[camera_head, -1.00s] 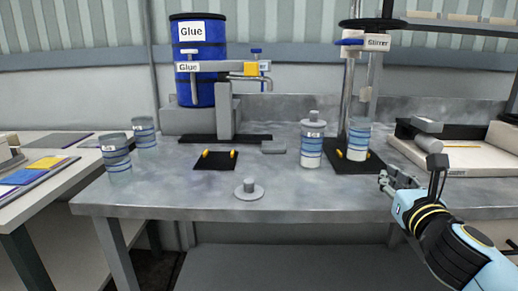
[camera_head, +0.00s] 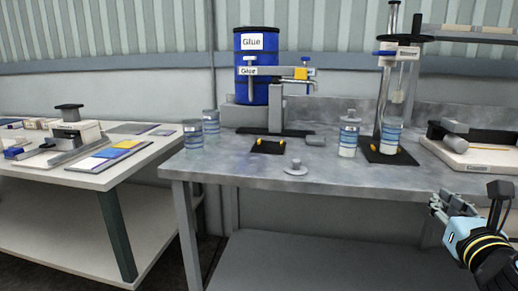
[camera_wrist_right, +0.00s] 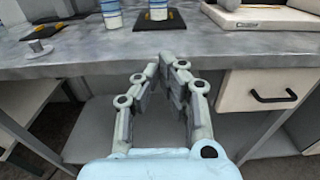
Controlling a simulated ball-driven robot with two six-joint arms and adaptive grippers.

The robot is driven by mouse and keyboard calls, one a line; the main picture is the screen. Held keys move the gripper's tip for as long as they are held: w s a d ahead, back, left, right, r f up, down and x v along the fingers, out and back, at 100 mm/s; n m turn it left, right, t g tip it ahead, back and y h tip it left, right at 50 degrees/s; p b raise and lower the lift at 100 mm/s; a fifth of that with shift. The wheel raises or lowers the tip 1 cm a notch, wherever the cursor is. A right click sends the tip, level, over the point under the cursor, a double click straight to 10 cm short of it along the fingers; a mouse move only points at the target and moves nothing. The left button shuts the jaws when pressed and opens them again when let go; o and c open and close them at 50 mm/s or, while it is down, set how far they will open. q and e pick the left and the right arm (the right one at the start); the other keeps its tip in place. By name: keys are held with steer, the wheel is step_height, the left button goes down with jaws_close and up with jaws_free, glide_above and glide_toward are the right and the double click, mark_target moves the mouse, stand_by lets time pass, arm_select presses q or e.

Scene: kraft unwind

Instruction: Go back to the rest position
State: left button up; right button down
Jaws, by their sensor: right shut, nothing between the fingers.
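My right gripper (camera_head: 440,205) is at the lower right of the head view, in front of the metal bench (camera_head: 250,175) and clear of everything on it. The right wrist view shows its fingers (camera_wrist_right: 168,66) shut with nothing held, pointing at the bench's front edge. My left gripper is in neither view.
The bench holds a blue glue barrel (camera_head: 258,88), a glitter dispenser (camera_head: 401,52) with a jar (camera_head: 391,138) under it, another jar (camera_head: 348,137), a lid (camera_head: 296,169) and two jars at left. A white table (camera_head: 75,178) stands left. A drawer (camera_wrist_right: 262,95) is below right.

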steer(key=s+f+m+g, duration=0.2)
steer(key=s+f+g, duration=0.1)
steer(key=f, duration=0.8)
steer(key=s+f+m+g, duration=0.2)
steer(key=s+f, duration=0.1)
steer(key=f, duration=0.7)
steer(key=s+f+m+g+y, duration=0.2)
steer(key=s+f+m+g, duration=0.35)
steer(key=s+f, duration=0.9)
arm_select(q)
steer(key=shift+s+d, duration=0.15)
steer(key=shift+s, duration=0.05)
arm_select(e)
steer(key=s+a+f+m+g, duration=0.2)
steer(key=s+f+m, duration=0.3)
steer(key=s+m, duration=0.2)
steer(key=s+a+f+m+g+y, duration=0.1)
steer(key=s+f+m, duration=0.5)
steer(key=s, duration=0.6)
steer(key=s+a+f+m+g, duration=0.3)
steer(key=s+f+m, duration=0.2)
steer(key=s+m, duration=0.5)
steer(key=shift+f+y, duration=0.3)
steer(key=shift+f, duration=0.05)
